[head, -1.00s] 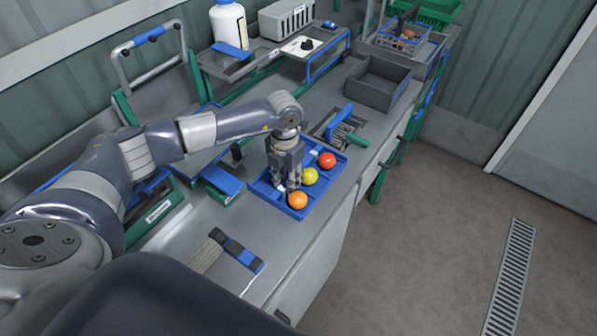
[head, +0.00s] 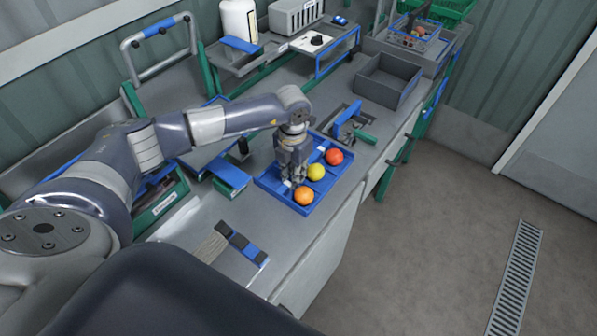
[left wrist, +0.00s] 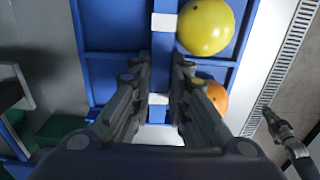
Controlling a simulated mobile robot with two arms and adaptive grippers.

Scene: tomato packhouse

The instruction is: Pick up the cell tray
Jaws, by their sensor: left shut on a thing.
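The cell tray (head: 269,182) is blue, with raised dividers and compartments, and sits at the bench's front edge in the head view. A red tomato (head: 334,157), a yellow one (head: 316,172) and an orange one (head: 304,196) lie along its right side. My left gripper (head: 295,181) points down over the tray's middle. In the left wrist view my fingers (left wrist: 161,75) are shut on the tray's central divider (left wrist: 163,50), which carries white bands. The left compartments look empty. Whether the tray touches the bench is unclear.
A grey open bin (head: 388,83) and a blue-and-green-handled tool (head: 350,125) stand behind the tray. A blue-and-green box (head: 230,180) is left of it. A dark-and-blue item (head: 242,245) lies nearer me. The floor (head: 430,240) at right is clear.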

